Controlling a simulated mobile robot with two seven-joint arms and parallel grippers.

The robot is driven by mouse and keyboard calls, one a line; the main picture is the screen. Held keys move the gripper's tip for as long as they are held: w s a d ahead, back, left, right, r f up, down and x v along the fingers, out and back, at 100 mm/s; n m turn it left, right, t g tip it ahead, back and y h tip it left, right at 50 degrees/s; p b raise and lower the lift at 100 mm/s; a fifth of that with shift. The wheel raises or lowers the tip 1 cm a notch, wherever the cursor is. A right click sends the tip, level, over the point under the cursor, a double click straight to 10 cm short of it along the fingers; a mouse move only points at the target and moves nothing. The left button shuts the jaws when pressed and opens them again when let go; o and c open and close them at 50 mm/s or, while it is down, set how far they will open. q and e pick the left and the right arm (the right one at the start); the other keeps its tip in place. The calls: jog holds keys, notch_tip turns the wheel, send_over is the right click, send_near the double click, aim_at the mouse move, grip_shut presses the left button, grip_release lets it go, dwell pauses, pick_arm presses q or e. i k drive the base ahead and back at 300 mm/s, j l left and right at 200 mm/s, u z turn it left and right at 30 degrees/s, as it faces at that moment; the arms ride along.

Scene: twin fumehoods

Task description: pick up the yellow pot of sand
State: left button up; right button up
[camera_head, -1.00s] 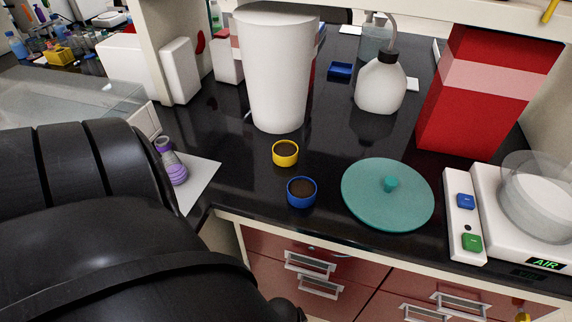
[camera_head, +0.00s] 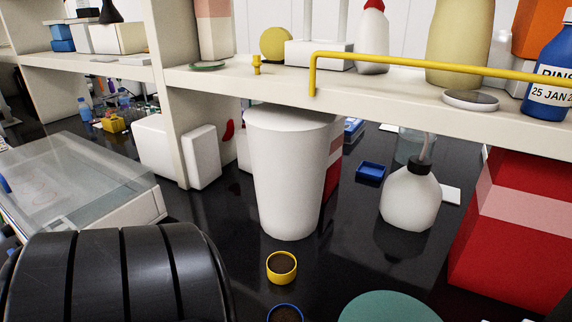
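The yellow pot of sand (camera_head: 282,268) is a small round pot with dark brown contents. It stands upright on the black bench, just in front of a tall white bin (camera_head: 290,180). A similar blue pot (camera_head: 285,313) with dark contents is nearer me, cut by the bottom edge. A black, ribbed arm part of mine fills the lower left, left of the pots and apart from them. Neither gripper's fingers show in the head view.
A teal disc (camera_head: 388,308) lies right of the pots. Behind are a white wash bottle (camera_head: 410,196), a small blue tray (camera_head: 370,172) and a red box (camera_head: 515,235). A shelf with a yellow rail (camera_head: 430,66) overhangs the bench. A glass-topped case (camera_head: 75,185) stands left.

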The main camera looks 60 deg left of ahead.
aim_at(281, 266)
jog(key=u, duration=1.5)
